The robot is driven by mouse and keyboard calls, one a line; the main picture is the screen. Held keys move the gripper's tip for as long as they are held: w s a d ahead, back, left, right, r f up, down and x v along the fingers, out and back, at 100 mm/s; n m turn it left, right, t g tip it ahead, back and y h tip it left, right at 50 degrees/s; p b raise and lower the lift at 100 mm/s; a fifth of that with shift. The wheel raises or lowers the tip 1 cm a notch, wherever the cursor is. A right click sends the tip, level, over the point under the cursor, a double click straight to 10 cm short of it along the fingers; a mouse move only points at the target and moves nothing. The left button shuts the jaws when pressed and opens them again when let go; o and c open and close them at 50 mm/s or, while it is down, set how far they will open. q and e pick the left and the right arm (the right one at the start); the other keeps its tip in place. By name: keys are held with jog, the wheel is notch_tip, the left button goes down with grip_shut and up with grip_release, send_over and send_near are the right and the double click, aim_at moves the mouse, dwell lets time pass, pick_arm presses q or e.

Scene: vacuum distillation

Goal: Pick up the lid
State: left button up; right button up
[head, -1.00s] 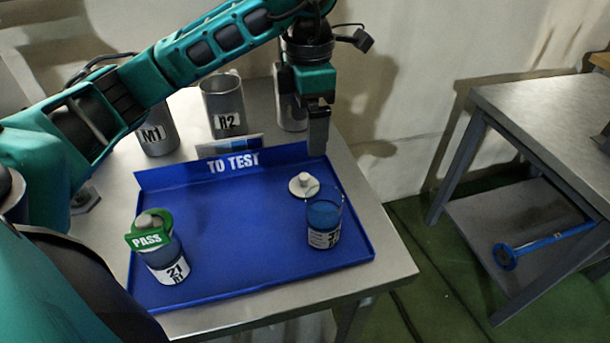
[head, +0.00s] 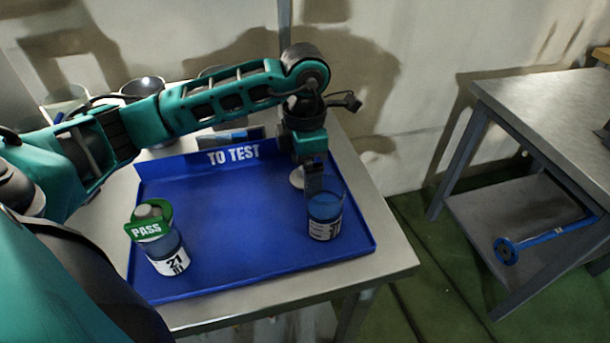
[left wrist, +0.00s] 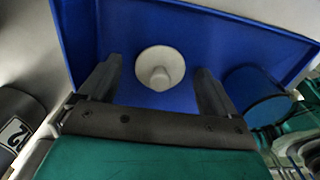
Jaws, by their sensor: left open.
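The lid (left wrist: 160,68) is a round, pale disc with a knob, lying on the blue tray near its back right corner. In the head view the lid (head: 296,178) is mostly hidden behind my left gripper (head: 312,182). In the left wrist view my left gripper (left wrist: 155,88) is open, with one finger on each side of the lid and a gap to both. The fingers do not touch it. My right gripper is not in view.
An open jar of blue liquid (head: 325,222) stands close to the gripper; it also shows in the wrist view (left wrist: 256,96). A jar with a green PASS tag (head: 165,248) stands at the tray's left. The blue tray (head: 240,262) has a bare middle.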

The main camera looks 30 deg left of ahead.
pick_arm(q)
jog(key=shift+c, duration=0.2)
jog(key=c, duration=1.1)
jog(key=shift+r, duration=0.1)
